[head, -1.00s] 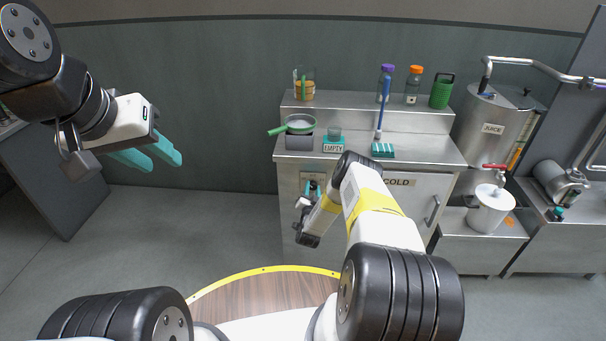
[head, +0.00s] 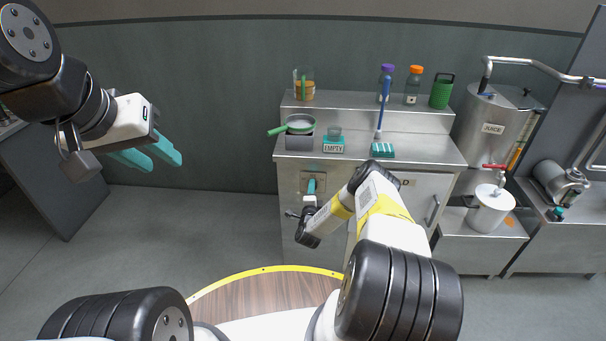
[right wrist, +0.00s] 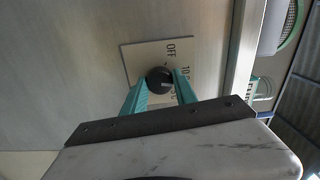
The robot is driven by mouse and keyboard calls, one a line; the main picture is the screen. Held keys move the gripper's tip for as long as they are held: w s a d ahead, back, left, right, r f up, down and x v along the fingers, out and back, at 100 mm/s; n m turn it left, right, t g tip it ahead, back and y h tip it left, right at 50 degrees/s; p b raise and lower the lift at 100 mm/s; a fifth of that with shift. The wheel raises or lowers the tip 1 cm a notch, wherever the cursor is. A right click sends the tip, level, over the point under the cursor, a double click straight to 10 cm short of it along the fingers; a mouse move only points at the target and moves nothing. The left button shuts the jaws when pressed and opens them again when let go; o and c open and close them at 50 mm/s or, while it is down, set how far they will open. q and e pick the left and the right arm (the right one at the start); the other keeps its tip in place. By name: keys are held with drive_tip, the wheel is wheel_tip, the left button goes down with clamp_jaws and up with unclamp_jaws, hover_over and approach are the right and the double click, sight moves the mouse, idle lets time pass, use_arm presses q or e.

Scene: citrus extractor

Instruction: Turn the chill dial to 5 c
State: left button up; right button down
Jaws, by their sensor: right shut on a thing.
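The chill dial (right wrist: 159,80) is a dark round knob on a pale plate (right wrist: 140,54) in the right wrist view. "OFF" and part of a "10" marking show on the plate; the other markings are partly hidden. My right gripper (right wrist: 160,84) has its teal fingers on either side of the knob and is shut on it. In the head view the right gripper (head: 312,186) is at the counter's front panel, and the dial is hidden there. My left gripper (head: 166,156) is in the air at the left, its two teal fingers apart and empty.
The steel counter (head: 440,150) carries a strainer (head: 300,124) on a grey box, an "EMPTY" sign (head: 333,147) and a teal rack (head: 382,150). A cabinet door handle (head: 435,209) is right of my right arm. The floor at the left is clear.

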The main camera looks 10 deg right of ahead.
drive_tip(key=m, duration=0.9)
drive_tip(key=shift+s+a+f, duration=0.1)
drive_tip(key=shift+m, duration=0.3)
idle(0.4)
drive_tip(key=c, duration=1)
unclamp_jaws()
drive_tip(key=shift+o, duration=0.2)
drive_tip(key=v, duration=0.7)
drive_tip(key=shift+s, duration=0.4)
